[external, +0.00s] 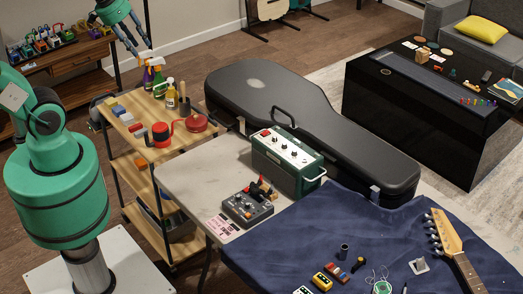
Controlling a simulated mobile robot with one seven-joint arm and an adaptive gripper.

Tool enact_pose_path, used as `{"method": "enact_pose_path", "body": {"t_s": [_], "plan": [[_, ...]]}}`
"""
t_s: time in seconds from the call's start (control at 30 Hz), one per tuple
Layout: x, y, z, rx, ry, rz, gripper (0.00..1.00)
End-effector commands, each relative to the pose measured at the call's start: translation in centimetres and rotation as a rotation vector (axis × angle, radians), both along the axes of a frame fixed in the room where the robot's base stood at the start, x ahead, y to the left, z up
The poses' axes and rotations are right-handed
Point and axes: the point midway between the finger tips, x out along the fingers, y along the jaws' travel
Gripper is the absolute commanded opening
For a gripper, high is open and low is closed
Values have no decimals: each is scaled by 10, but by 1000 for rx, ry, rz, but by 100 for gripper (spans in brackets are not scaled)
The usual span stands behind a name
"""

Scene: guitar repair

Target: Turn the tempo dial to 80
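No dial marked tempo can be read at this size. A dark grey box (247,205) with several knobs and a red-and-black part on top sits on the pale table. I cannot tell which one bears the tempo dial, and no dial setting is legible. My gripper (141,49) is at the upper left, above and behind the wooden cart, far from both boxes. Its fingers are apart and nothing shows between them.
A black guitar case (310,120) lies behind the green box. The wooden cart (140,106) holds spray bottles and a red coil. A pink card (223,225) lies beside the grey box. A blue cloth (345,220) with small parts and a guitar neck (452,245) covers the right side.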

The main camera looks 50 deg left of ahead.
Motion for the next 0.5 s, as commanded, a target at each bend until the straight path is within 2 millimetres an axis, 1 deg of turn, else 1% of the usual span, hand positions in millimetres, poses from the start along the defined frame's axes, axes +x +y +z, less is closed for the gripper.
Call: {"method": "enact_pose_path", "body": {"t_s": [0.03,0.1,0.27,0.5], "plan": [[11,-8,-6,-1,20,-12,35],[25,-19,-11,-5,37,-22,35],[55,-46,-28,-11,80,-46,35],[93,-93,-63,-12,148,-84,35]]}}
